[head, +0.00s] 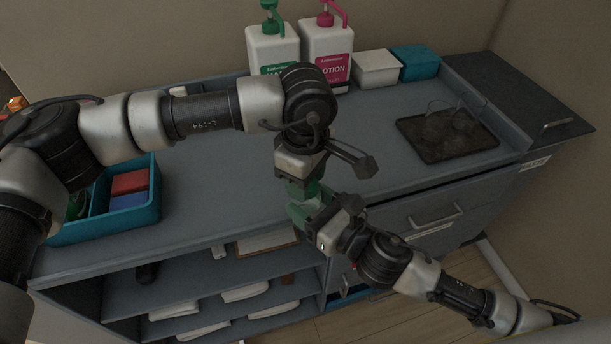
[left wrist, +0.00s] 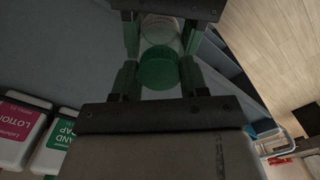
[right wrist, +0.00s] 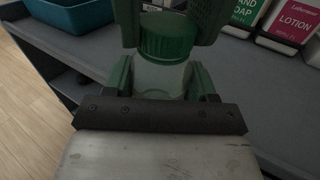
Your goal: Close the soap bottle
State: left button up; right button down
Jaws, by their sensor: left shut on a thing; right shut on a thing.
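The soap bottle is a small clear bottle (right wrist: 158,78) with a ribbed green cap (right wrist: 167,38) at its mouth. I cannot tell how tightly the cap sits. My right gripper (head: 308,214) is shut on the clear body from the lower right. My left gripper (head: 303,188) comes from above and is shut on the cap, which shows between its fingers in the left wrist view (left wrist: 158,68). Both grippers meet in the air near the counter's front edge. In the head view the fingers hide most of the bottle.
A green hand soap pump bottle (head: 273,50) and a pink lotion pump bottle (head: 327,48) stand at the back, beside white (head: 377,70) and teal (head: 416,62) boxes. A dark tray (head: 420,146) with glasses lies right. A teal divided bin (head: 110,222) stands left. The middle counter is clear.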

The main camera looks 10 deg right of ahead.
pick_arm(q)
jog(key=m, duration=0.5)
jog(key=o, duration=1.1)
jog(key=shift+r, duration=0.15)
notch_tip(320, 180, up, 12)
